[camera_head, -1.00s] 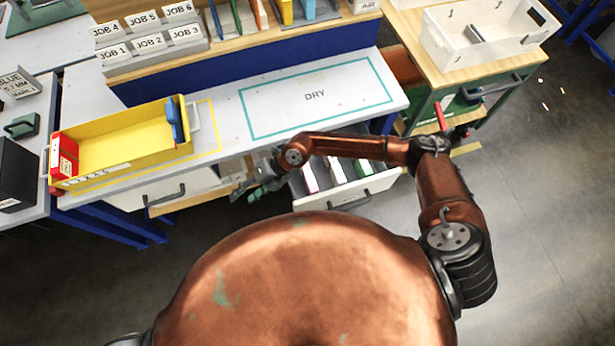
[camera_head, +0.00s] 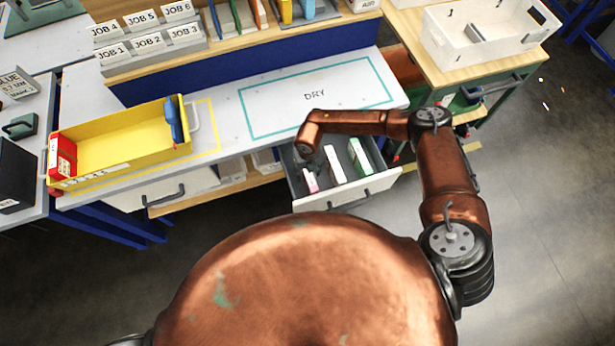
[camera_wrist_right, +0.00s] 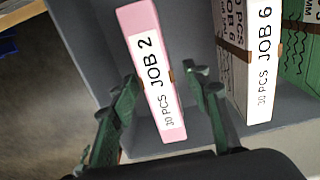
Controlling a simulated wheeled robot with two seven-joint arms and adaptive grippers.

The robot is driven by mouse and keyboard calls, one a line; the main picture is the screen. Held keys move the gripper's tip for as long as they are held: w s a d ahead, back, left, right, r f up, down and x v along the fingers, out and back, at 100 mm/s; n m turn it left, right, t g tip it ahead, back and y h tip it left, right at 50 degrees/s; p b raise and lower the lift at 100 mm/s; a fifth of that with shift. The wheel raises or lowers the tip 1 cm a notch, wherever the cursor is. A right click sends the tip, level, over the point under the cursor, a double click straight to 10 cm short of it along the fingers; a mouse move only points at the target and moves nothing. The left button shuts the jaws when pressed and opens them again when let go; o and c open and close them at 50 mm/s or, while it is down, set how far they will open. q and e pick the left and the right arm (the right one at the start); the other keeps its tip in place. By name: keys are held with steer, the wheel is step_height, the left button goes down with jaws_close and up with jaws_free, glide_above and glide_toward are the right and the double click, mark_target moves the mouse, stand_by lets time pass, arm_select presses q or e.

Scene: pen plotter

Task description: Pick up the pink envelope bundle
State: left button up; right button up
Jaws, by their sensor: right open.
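The pink envelope bundle (camera_wrist_right: 152,70) stands in the open drawer, its white label reading JOB 2, 30 PCS. In the head view it is a small pink and white strip (camera_head: 311,181) at the drawer's left side, partly covered by my right wrist. My right gripper (camera_wrist_right: 164,83) is open, with one green finger on each side of the bundle in the wrist view. Gaps show between the fingers and the bundle; I cannot tell any contact. In the head view the right gripper's fingers are hidden or too small to tell. My left gripper is not in view.
The open grey drawer (camera_head: 381,184) also holds a white JOB 6 bundle (camera_wrist_right: 262,65) and a green bundle (camera_wrist_right: 300,50) to the right. Above it is the worktop with the DRY area (camera_head: 315,95). A yellow tray (camera_head: 120,145) stands on the left of the worktop.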

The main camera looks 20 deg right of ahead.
steer(key=shift+w+f, duration=0.1)
steer(key=shift+f, duration=0.85)
steer(key=shift+r, duration=0.1)
steer(key=shift+c, duration=0.5)
jaws_close()
